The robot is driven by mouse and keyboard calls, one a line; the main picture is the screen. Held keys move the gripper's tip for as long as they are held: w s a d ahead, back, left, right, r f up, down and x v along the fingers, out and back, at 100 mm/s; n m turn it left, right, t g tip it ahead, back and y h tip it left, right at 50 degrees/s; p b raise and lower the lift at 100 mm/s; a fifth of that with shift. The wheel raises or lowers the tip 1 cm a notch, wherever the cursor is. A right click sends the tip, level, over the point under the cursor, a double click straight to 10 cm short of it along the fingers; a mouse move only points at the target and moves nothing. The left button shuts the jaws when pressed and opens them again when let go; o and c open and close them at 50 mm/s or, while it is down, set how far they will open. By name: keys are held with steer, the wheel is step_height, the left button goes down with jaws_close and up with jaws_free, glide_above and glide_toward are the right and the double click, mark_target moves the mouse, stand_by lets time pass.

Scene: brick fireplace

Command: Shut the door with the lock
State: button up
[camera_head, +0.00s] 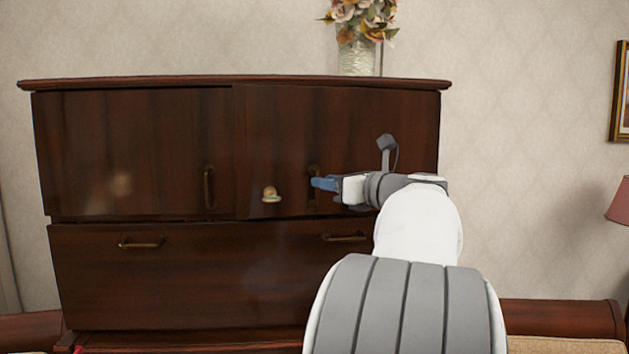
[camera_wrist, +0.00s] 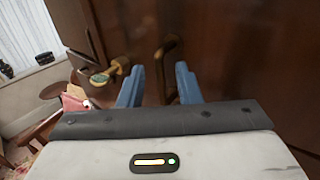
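The right upper door (camera_head: 340,115) of the dark wooden cabinet carries a round brass lock (camera_head: 270,193) and, to its right, a vertical brass handle (camera_head: 313,172). The door's left edge seems to stand slightly forward of the left door (camera_head: 130,150); how far is hard to tell. My gripper (camera_head: 318,183) is at the handle, reaching in from the right and hiding part of it. In the wrist view my gripper (camera_wrist: 160,70) has its blue fingers apart. The handle (camera_wrist: 174,62) shows between them, nearer the right finger. The lock (camera_wrist: 106,76) is left of the fingers.
A drawer with two brass pulls (camera_head: 140,244) lies below the doors. A vase of flowers (camera_head: 358,50) stands on the cabinet top. A pink lamp (camera_head: 620,203) is at the far right. The wrist view shows a window (camera_wrist: 25,35) and furniture at left.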

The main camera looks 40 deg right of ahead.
steer(key=shift+w+a, duration=0.2)
steer(key=shift+w, duration=0.8)
steer(key=shift+c, duration=0.2)
jaws_close()
